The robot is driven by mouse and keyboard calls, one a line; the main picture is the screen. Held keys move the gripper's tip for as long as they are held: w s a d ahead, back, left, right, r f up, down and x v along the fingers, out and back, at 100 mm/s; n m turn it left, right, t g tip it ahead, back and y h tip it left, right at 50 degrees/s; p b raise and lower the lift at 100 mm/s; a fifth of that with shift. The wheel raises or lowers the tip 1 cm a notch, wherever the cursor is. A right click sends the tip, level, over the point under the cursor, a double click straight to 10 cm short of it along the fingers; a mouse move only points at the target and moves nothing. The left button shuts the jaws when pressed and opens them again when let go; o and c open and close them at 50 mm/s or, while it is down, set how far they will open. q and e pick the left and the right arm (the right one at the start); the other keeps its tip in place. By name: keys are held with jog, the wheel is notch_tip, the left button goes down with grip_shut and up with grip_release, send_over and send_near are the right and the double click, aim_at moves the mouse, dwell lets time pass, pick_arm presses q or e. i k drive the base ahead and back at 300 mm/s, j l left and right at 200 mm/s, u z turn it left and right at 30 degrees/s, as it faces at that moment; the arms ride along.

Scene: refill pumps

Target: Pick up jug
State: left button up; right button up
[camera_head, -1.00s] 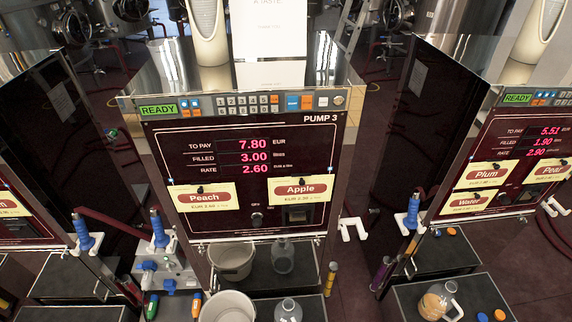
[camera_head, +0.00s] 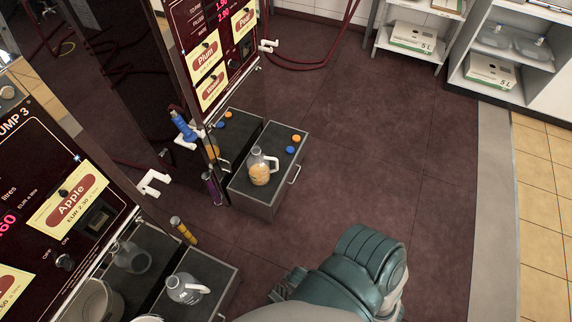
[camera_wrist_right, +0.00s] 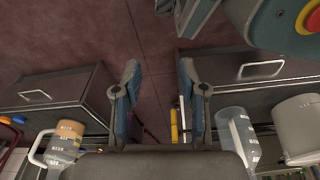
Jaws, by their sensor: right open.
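A clear jug with a white handle and orange contents (camera_head: 260,172) stands upright on the dark top of a low drawer unit (camera_head: 245,187). It also shows at the lower left of the right wrist view (camera_wrist_right: 66,140). A second jug, clear and seemingly empty (camera_head: 181,289), stands on the nearer unit below the Apple label, and at the lower right of the right wrist view (camera_wrist_right: 240,133). My right gripper (camera_wrist_right: 158,88) is open and empty, with floor between its fingers. It is apart from both jugs. My left gripper is out of view.
Blue and orange caps (camera_head: 291,150) lie beside the orange-filled jug. A blue nozzle (camera_head: 182,126) hangs by the pump. A pale bucket (camera_wrist_right: 299,128) stands beside the clear jug. Shelves with boxes (camera_head: 490,72) stand at the back right. The floor (camera_head: 385,130) is clear between.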

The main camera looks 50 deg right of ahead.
aim_at(259, 163)
jog(key=z, duration=1.25)
